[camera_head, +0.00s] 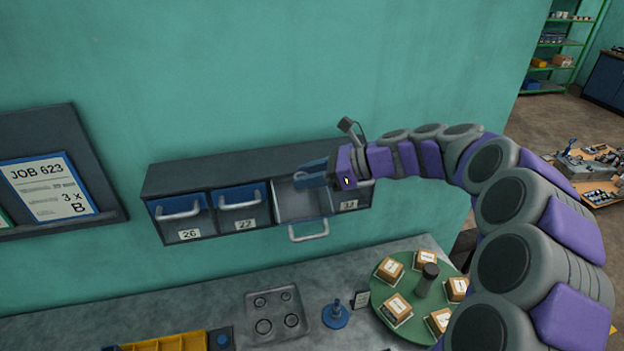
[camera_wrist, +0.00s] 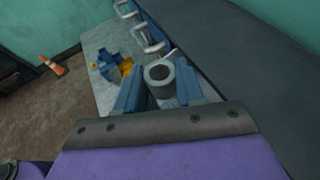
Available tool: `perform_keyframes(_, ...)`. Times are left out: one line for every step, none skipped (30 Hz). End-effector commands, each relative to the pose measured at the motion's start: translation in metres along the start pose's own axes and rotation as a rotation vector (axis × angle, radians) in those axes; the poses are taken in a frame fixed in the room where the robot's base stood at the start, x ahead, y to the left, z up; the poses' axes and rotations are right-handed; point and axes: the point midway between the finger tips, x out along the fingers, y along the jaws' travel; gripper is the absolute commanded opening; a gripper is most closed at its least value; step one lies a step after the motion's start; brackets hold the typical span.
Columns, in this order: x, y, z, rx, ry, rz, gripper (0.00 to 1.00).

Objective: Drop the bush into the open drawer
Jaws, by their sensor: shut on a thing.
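My gripper (camera_head: 312,178) is over the open drawer (camera_head: 300,206) of the dark wall cabinet, third from the left. The drawer is pulled out, with its grey handle at the front, and my gripper covers part of it. In the wrist view, the bush (camera_wrist: 160,75), a short grey cylinder with a dark round hole, sits between the two blue fingers of my gripper (camera_wrist: 160,92). The bush cannot be made out in the head view. How high it is over the drawer is hard to tell.
On the bench below are a grey plate with round holes (camera_head: 276,313), a blue stand (camera_head: 335,315) and a green turntable (camera_head: 403,284) with several boxes.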

Motion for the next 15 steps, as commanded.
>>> perform_keyframes(0.0005, -0.0007, -0.0001, 0.000, -0.001, 0.000, 0.00)
perform_keyframes(0.0005, -0.0008, 0.0002, -0.001, -0.001, 0.000, 0.00)
perform_keyframes(0.0004, -0.0008, 0.0004, -0.001, -0.001, 0.000, 0.00)
perform_keyframes(0.0002, -0.0007, 0.0006, -0.001, -0.001, 0.000, 0.00)
perform_keyframes(0.0000, -0.0006, 0.0006, -0.001, -0.001, 0.000, 0.00)
perform_keyframes(-0.0004, -0.0006, 0.0006, -0.001, -0.002, 0.000, 0.00)
perform_keyframes(-0.0006, -0.0007, 0.0005, -0.001, -0.002, 0.000, 0.00)
perform_keyframes(-0.0007, -0.0008, 0.0004, -0.001, -0.002, 0.000, 0.39)
perform_keyframes(-0.0008, -0.0008, 0.0003, 0.000, -0.002, 0.000, 0.43)
perform_keyframes(-0.0006, -0.0009, 0.0003, 0.000, -0.002, 0.000, 0.46)
perform_keyframes(-0.0005, -0.0010, 0.0003, 0.000, -0.002, 0.000, 0.49)
perform_keyframes(-0.0002, -0.0010, 0.0003, 0.000, -0.001, 0.000, 0.53)
perform_keyframes(0.0001, -0.0010, 0.0003, 0.000, -0.001, 0.000, 0.56)
perform_keyframes(0.0002, -0.0011, 0.0003, 0.000, -0.001, 0.000, 0.59)
perform_keyframes(0.0003, -0.0010, 0.0003, 0.000, -0.001, 0.000, 0.62)
